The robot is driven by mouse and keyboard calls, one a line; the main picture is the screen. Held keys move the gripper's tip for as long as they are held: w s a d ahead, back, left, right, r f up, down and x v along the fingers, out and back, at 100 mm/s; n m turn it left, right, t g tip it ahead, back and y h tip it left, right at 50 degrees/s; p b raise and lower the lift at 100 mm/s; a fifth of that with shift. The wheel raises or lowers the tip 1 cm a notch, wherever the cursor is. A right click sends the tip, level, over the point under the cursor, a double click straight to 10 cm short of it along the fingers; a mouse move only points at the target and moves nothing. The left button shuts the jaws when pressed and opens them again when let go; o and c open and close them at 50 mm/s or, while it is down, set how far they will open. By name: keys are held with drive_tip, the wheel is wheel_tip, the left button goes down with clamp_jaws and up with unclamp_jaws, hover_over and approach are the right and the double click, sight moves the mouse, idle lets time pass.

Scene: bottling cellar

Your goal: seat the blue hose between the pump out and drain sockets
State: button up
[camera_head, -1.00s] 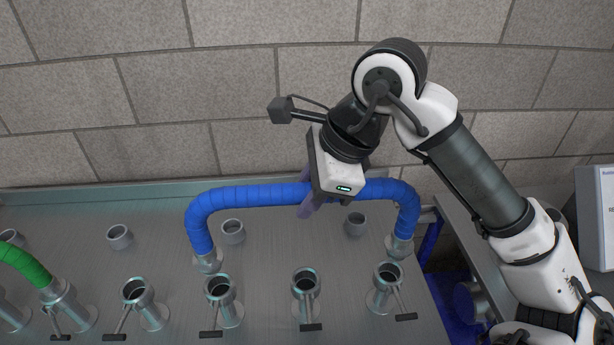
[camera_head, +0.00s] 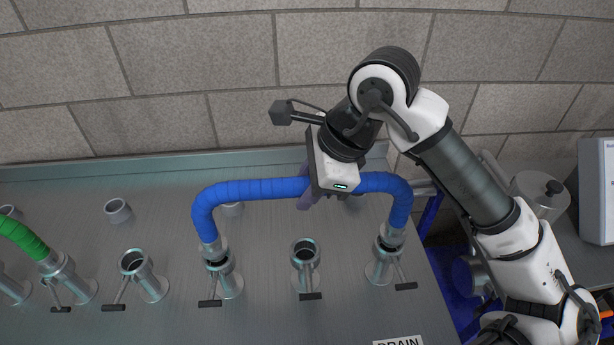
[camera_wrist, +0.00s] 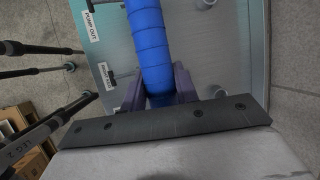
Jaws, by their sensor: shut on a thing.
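The blue hose (camera_head: 265,188) is bent like a wide arch, with a metal fitting at each end. My gripper (camera_head: 308,196) is shut on the middle of its straight part; the wrist view shows the purple fingers (camera_wrist: 160,95) on both sides of the hose (camera_wrist: 150,45). The left hose end is at the mouth of a metal socket (camera_head: 222,275). The right end is at the mouth of the rightmost socket (camera_head: 382,270), above the DRAIN label (camera_head: 399,342). I cannot tell whether either end is inside. A PUMP OUT label (camera_wrist: 92,27) shows in the wrist view.
An empty open socket (camera_head: 306,262) stands between the hose ends, another (camera_head: 145,275) to the left. A green hose (camera_head: 22,238) sits in a socket at far left. Several sockets have lever handles. Short grey stubs (camera_head: 118,211) line the panel behind. A block wall rises at the back.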

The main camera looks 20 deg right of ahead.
drive_tip(key=shift+f+b, duration=1.15)
drive_tip(key=shift+b, duration=0.65)
drive_tip(key=shift+f+b, duration=0.4)
drive_tip(key=shift+b, duration=0.4)
drive_tip(key=o, duration=1)
drive_tip(key=shift+o, duration=0.2)
drive_tip(key=b+v, duration=0.1)
drive_tip(key=v, duration=1.2)
drive_tip(key=shift+s+d+r+b, duration=0.15)
drive_tip(key=shift+r+b, duration=0.2)
